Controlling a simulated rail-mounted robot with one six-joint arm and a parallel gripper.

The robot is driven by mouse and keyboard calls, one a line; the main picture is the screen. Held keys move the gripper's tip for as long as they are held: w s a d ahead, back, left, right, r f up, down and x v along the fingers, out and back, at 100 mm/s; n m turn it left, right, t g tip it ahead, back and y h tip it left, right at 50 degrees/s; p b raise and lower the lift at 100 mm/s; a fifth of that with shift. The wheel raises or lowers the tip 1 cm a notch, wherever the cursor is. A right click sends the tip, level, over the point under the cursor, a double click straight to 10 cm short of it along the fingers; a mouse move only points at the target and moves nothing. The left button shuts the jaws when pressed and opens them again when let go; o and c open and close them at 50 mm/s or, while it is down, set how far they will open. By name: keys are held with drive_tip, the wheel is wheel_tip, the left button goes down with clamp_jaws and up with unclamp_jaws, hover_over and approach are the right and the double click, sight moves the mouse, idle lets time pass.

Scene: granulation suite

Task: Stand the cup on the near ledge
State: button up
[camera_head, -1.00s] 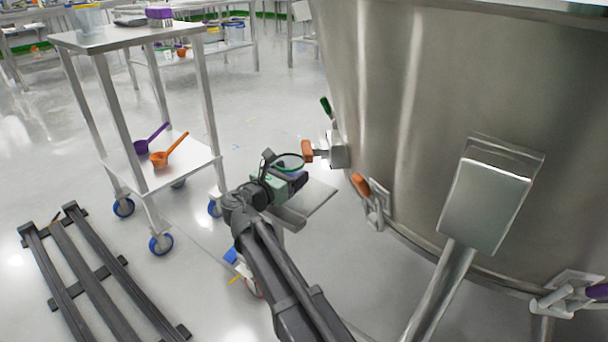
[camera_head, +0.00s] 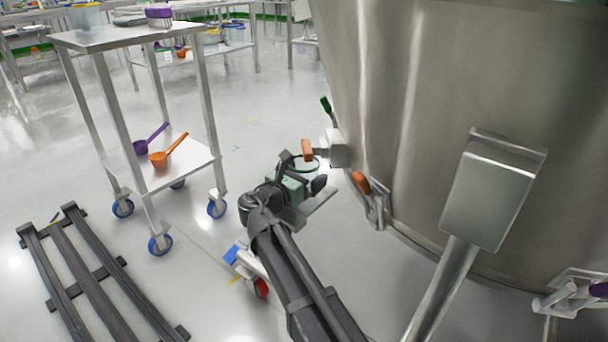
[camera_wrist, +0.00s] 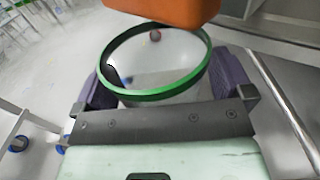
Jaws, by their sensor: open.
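In the wrist view my gripper (camera_wrist: 165,82) is open, with one dark purple finger on each side of the cup. Whether the fingers touch the cup cannot be told. A flat grey ledge (camera_head: 318,203) shows beneath and right of the gripper, mostly hidden by it. The cup's base is hidden, so I cannot tell whether it rests on the ledge.
A large steel vessel (camera_head: 420,120) fills the right, with an orange-handled clamp (camera_head: 362,184) close to the gripper. An orange block (camera_wrist: 165,10) hangs near the cup's rim.

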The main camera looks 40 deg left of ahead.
drive_tip(key=shift+r+p, duration=0.3)
drive_tip(key=s, duration=1.2)
drive_tip(key=shift+a+f, duration=0.15)
drive_tip(key=shift+a, duration=0.05)
